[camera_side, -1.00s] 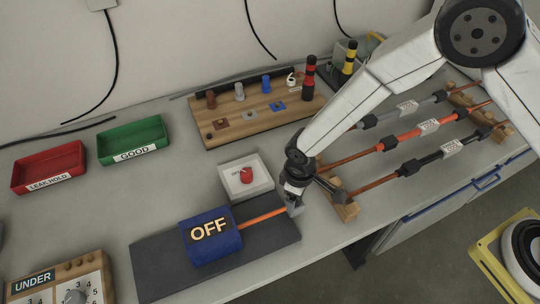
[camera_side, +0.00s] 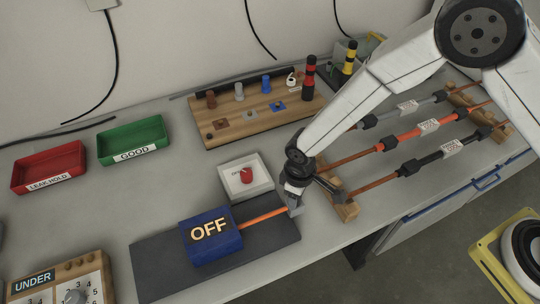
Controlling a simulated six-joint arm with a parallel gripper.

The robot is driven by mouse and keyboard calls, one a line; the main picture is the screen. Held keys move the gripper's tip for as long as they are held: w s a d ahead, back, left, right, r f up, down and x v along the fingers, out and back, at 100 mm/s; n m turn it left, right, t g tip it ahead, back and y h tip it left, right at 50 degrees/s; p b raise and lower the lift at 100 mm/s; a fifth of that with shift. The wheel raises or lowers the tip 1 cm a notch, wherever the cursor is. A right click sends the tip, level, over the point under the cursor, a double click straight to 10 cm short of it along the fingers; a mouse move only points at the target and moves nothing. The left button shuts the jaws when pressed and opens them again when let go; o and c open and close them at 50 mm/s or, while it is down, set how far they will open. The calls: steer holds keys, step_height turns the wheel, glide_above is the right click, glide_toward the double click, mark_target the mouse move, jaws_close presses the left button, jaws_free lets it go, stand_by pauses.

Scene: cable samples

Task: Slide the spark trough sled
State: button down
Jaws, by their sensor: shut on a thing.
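A blue block (camera_side: 205,250) marked OFF, which looks like the trough sled, sits on a dark flat base plate (camera_side: 155,277) at the front of the bench. An orange rod (camera_side: 262,217) sticks out of its right side and runs to my gripper. My gripper (camera_side: 294,208) is at the right end of this rod, above the right edge of the base plate, and is shut on the rod's end. The fingertips are small here and partly hide the rod's end.
A white box (camera_side: 235,188) with a red knob stands just behind the plate. A wooden rack (camera_side: 347,208) with several cable samples lies right of my gripper. Red (camera_side: 48,168) and green (camera_side: 132,140) trays are back left. A dial box (camera_side: 60,285) is front left.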

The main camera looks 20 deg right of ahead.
mark_target(264, 217)
steer(key=shift+a, duration=0.1)
stand_by(0.7)
steer(key=a, duration=0.8)
steer(key=shift+a, duration=0.25)
steer(key=shift+c, duration=1.3)
jaws_free()
steer(key=shift+r, duration=0.1)
step_height(264, 217, up, 8)
steer(key=shift+f, duration=0.2)
